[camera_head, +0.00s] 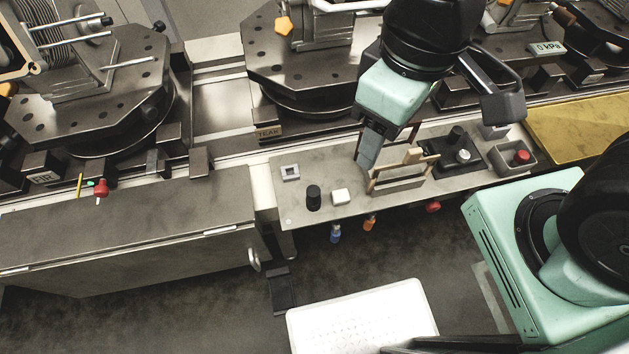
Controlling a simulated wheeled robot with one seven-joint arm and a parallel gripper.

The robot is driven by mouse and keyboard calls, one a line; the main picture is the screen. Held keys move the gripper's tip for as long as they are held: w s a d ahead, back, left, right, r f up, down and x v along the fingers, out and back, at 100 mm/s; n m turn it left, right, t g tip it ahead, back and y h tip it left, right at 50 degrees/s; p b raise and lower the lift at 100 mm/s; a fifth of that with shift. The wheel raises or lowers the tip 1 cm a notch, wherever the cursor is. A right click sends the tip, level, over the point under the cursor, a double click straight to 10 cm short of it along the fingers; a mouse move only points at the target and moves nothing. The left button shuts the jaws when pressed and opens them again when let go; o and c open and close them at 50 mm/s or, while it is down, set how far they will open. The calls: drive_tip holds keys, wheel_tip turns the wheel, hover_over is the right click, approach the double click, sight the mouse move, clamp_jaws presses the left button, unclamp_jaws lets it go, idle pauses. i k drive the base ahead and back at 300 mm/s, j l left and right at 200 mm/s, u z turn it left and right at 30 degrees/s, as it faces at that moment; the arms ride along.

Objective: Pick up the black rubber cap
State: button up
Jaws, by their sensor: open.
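A short black cylinder (313,197) stands upright on the left part of the grey shelf (290,215) and looks like the black rubber cap. A second black cylindrical piece (456,135) stands on a dark plate at the shelf's right side; I cannot tell for sure which one is the cap. My gripper (386,152) points down over the middle of the shelf, to the right of the first cylinder and apart from it. It is open, with nothing visibly held. One finger shows clearly; the other is mostly hidden.
A small wooden frame (402,176) stands on the shelf close by my fingers. A white block (341,196) stands just right of the first cylinder, and a grey square ring (290,173) lies behind it. A red button box (520,157) is at right. Conveyor fixtures (300,60) stand behind.

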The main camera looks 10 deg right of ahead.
sight(313, 199)
drive_tip(key=k+j+z, duration=0.25)
drive_tip(key=k+j, duration=0.15)
drive_tip(key=j, duration=0.15)
drive_tip(key=j+z, duration=0.25)
drive_tip(key=j, duration=0.35)
drive_tip(key=j+z, duration=0.25)
drive_tip(key=j, duration=0.35)
